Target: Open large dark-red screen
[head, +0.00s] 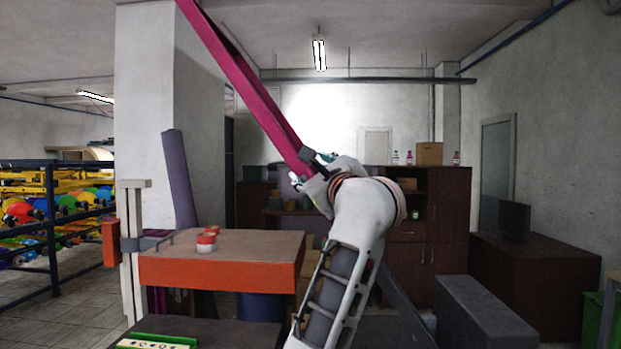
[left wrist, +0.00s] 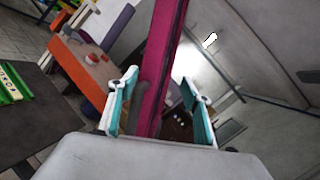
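The large dark-red screen shows as a long magenta-red bar (head: 245,85), seen nearly edge-on. It slopes from the top of the head view down to my left gripper (head: 311,168). In the left wrist view, the screen (left wrist: 160,70) runs between the two teal fingers of my left gripper (left wrist: 160,90). The fingers stand wide apart, with a visible gap between the screen and the right-hand finger. Whether the left-hand finger touches the screen I cannot tell. The screen's lower end is partly hidden by my gripper. My right gripper is not in view.
An orange-edged table (head: 220,270) with small red-and-white containers (head: 207,240) stands to the left of my arm. A dark cabinet (head: 440,215) is behind. A grey box (head: 480,310) and a brown desk (head: 540,275) with a monitor are at right. Shelving (head: 50,220) is at far left.

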